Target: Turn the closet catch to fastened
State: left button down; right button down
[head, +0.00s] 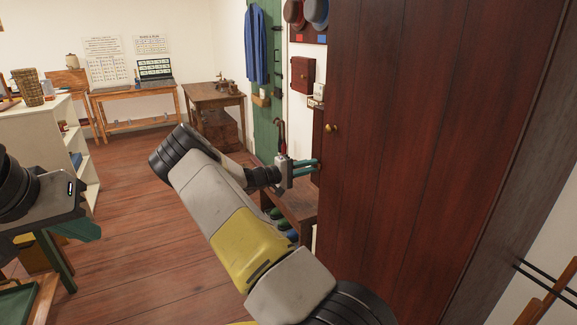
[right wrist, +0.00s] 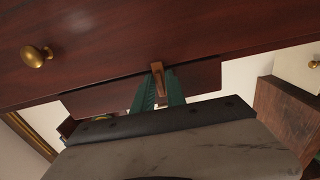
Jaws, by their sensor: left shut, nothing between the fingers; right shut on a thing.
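The closet (head: 420,130) is a tall dark red-brown wooden one filling the right of the head view. Its door has a round brass knob (head: 331,127), also seen in the right wrist view (right wrist: 37,56). The closet catch (right wrist: 157,69) is a small brown bar at the door's edge in the right wrist view; I cannot make it out in the head view. My right gripper (head: 317,164) is at that edge, its teal fingers (right wrist: 160,90) shut on the catch. The fingers partly hide it, so its exact angle is unclear. My left gripper (head: 84,231) is shut and empty at far left.
A low wooden bench (head: 298,204) stands beside the closet, under my right gripper. A green door (head: 266,115) and a small red wall cabinet (head: 301,75) are behind. White shelves (head: 35,130) stand at left. The middle floor is clear.

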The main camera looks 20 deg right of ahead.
jog(key=c, duration=1.6)
grip_release()
jog(key=shift+o, duration=0.2)
jog(key=a, duration=0.7)
jog(key=shift+s+a, duration=0.3)
jog(key=shift+a, duration=0.1)
